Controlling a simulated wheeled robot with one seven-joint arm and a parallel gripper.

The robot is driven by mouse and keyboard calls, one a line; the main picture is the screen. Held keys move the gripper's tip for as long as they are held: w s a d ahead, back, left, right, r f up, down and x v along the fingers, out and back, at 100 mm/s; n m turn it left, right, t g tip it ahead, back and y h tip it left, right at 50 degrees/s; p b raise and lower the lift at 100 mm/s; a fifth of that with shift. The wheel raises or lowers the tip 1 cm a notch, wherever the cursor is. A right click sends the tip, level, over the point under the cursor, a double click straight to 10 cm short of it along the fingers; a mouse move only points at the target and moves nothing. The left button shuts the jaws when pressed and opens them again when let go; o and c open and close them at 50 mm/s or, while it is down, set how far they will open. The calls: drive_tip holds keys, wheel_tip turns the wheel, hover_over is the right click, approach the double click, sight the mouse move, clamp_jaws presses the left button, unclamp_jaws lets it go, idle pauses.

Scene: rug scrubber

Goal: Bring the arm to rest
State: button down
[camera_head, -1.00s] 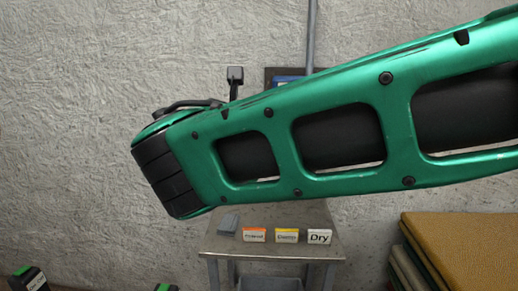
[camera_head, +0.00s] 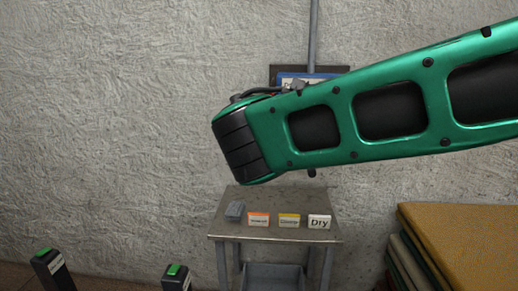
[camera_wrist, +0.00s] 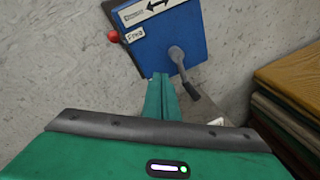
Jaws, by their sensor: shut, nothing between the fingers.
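My green arm (camera_head: 350,125) reaches in from the right across the head view, its black banded joint (camera_head: 238,150) above a small metal table. I cannot make out my gripper in the head view. In the wrist view my gripper (camera_wrist: 162,88) shows its green fingers together, with nothing between them. It appears in front of a blue wall box with a lever; I cannot tell how far apart they are.
The blue wall box (camera_wrist: 160,35) has a red knob (camera_wrist: 113,37) and a grey lever (camera_wrist: 190,80). The metal table (camera_head: 265,234) holds a grey block (camera_head: 235,210) and several labelled cards, one reading "Dry" (camera_head: 319,221). Stacked rugs (camera_head: 460,235) stand at right. Two green-topped black posts (camera_head: 52,268) stand at lower left.

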drive_tip(key=s+d+f+m+g, duration=0.3)
drive_tip(key=d+f+m, duration=0.25)
drive_tip(key=d, duration=0.45)
drive_tip(key=s+d+f+m+g, duration=0.3)
drive_tip(key=d+f+m, duration=0.25)
drive_tip(key=d, duration=0.35)
drive_tip(key=s+d+f+m+g, duration=0.3)
drive_tip(key=d+f+m, duration=0.25)
drive_tip(key=d, duration=0.45)
drive_tip(key=s+d+f+m+g+y, duration=0.2)
drive_tip(key=s+m, duration=0.6)
drive_tip(key=s, duration=0.6)
drive_tip(key=s+d+f+m+g+y, duration=0.2)
drive_tip(key=s+f+m, duration=0.4)
drive_tip(key=s+m, duration=0.3)
drive_tip(key=s+g, duration=0.1)
drive_tip(key=s, duration=0.3)
drive_tip(key=shift+s+f+g, duration=0.2)
drive_tip(key=shift+s+g, duration=0.2)
